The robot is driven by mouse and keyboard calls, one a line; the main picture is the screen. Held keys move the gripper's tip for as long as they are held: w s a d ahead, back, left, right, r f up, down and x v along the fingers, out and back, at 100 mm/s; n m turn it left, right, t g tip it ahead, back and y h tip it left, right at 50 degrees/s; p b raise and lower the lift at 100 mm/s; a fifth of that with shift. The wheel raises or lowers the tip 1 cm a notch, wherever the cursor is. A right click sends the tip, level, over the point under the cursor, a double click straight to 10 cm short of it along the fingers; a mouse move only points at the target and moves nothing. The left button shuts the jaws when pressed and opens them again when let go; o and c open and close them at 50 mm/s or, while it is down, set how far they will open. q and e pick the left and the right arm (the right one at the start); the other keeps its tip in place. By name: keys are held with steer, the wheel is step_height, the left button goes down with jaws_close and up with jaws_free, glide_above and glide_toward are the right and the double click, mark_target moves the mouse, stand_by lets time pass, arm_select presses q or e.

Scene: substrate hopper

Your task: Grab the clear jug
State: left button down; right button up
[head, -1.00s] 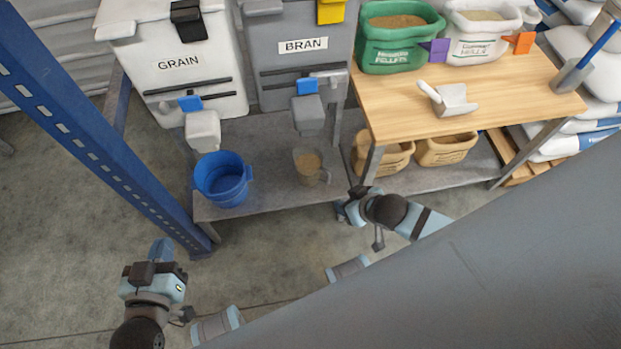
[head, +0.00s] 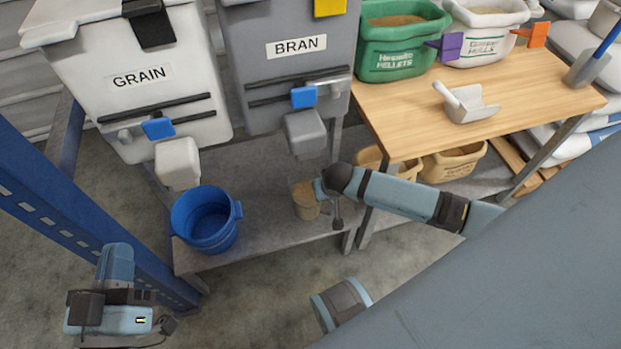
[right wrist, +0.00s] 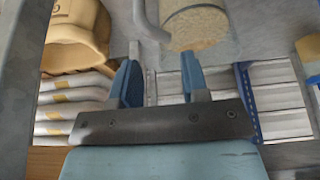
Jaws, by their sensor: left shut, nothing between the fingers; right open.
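The clear jug (head: 304,209), holding tan grain, stands on the grey lower shelf below the BRAN hopper. My right gripper (right wrist: 160,78) is open; in the head view it is at the jug's right side, mostly hidden by my own wrist. In the right wrist view the jug (right wrist: 203,28) is just beyond the fingertips, with its curved handle (right wrist: 148,22) ahead of the gap between the fingers. I cannot tell whether they touch it. My left gripper (head: 116,264) is shut and empty at the lower left, far from the jug.
A blue bucket (head: 207,220) stands left of the jug on the shelf (head: 262,228). The BRAN hopper spout (head: 305,134) hangs above. Tan tubs (head: 452,164) sit under the wooden table (head: 420,120) to the right. A blue post (head: 60,215) rises near my left gripper.

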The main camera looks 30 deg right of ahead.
steer(key=w+f+b, duration=0.1)
steer(key=w+f, duration=0.1)
steer(key=w+d+f+b, duration=0.1)
steer(key=w+f+b, duration=0.1)
steer(key=shift+w+f, duration=0.3)
steer(key=shift+f, duration=0.05)
arm_select(q)
steer(key=f, duration=0.2)
steer(key=f+g, duration=0.1)
steer(key=shift+w+d+f, duration=0.15)
steer(key=shift+d, duration=0.15)
